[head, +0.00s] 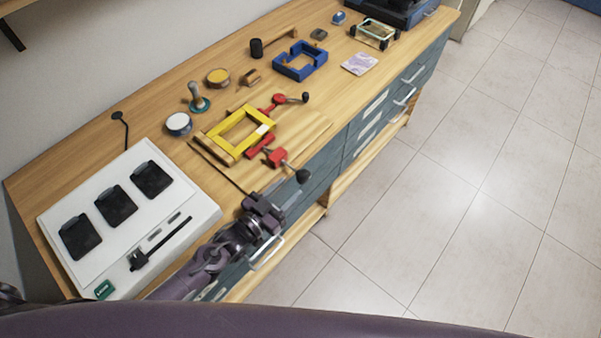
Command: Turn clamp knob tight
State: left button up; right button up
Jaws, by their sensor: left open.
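A yellow square frame (212,133) lies on the wooden workbench. Two red clamps sit at its right side. The nearer red clamp (277,157) has a rod ending in a black clamp knob (303,176) that sticks out over the front edge. The farther red clamp (273,103) has another black knob (305,97). My left gripper (272,198) is open at the bench's front edge, just lower left of the nearer knob and apart from it. Nothing shows between its fingers. My right gripper is not in view.
A white box (190,213) with several black pads stands at the left. Round tins, a blue frame (289,70) and small tools lie toward the back. Drawers with handles (404,97) line the bench front. The tiled floor (460,200) is clear.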

aim_at(299, 181)
pick_arm(q)
jog(key=b+x, duration=0.2)
jog(key=x, duration=0.3)
jog(key=shift+w+d, duration=0.15)
jog(key=shift+d, duration=0.15)
jog(key=shift+w+d+b, duration=0.3)
jog(key=shift+w+d, duration=0.05)
jog(key=shift+w, duration=0.25)
